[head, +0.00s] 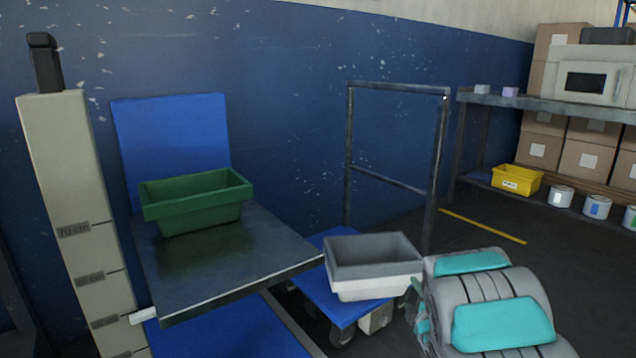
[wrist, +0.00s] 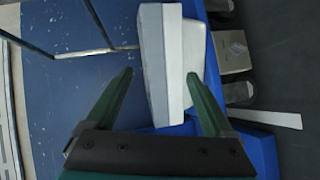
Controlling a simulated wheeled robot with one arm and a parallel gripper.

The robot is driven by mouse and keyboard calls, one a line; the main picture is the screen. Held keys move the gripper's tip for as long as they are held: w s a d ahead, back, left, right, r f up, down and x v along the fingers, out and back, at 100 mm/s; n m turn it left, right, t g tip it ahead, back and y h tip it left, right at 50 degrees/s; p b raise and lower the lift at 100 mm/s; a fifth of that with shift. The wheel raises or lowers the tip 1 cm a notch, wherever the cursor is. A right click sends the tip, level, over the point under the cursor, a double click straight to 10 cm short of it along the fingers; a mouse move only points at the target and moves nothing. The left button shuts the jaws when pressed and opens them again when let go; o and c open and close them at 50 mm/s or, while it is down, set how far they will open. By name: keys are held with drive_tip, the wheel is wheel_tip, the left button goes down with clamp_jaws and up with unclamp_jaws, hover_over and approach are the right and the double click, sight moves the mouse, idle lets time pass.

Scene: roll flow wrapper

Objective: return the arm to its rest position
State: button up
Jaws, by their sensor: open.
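My gripper (wrist: 160,73) shows in the wrist view with its two dark green fingers spread apart and nothing held between them. A grey and white bin (wrist: 153,60) lies past the fingers in that view, and the picture does not show how near it is. In the head view my arm's grey and teal links (head: 500,312) fill the lower right. The same bin (head: 375,284) sits upright just left of them, and its visible interior is empty.
The bin stands on a blue wheeled trolley (head: 345,308) with a tall metal handle frame (head: 440,170). A green bin (head: 195,215) stands on a lift platform (head: 270,255) at left. A shelf (head: 560,106) with boxes is at right. Floor near the yellow line is clear.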

drive_tip(key=s+a+r+m+g, duration=0.35)
drive_tip(key=s+m+g, duration=0.2)
drive_tip(key=s, duration=1.15)
drive_tip(key=s+a+r+m+g, duration=0.2)
drive_tip(key=s+a+m+g, duration=0.3)
drive_tip(key=s, duration=1.2)
drive_tip(key=s+a+r+m+g, duration=0.25)
drive_tip(key=s+m+g, duration=0.4)
drive_tip(key=s, duration=1.05)
wheel_tip(320, 180, up, 15)
drive_tip(key=p, duration=1.4)
drive_tip(key=shift+s+d+f+n, duration=0.2)
drive_tip(key=shift+s+n, duration=0.05)
drive_tip(key=shift+n, duration=0.05)
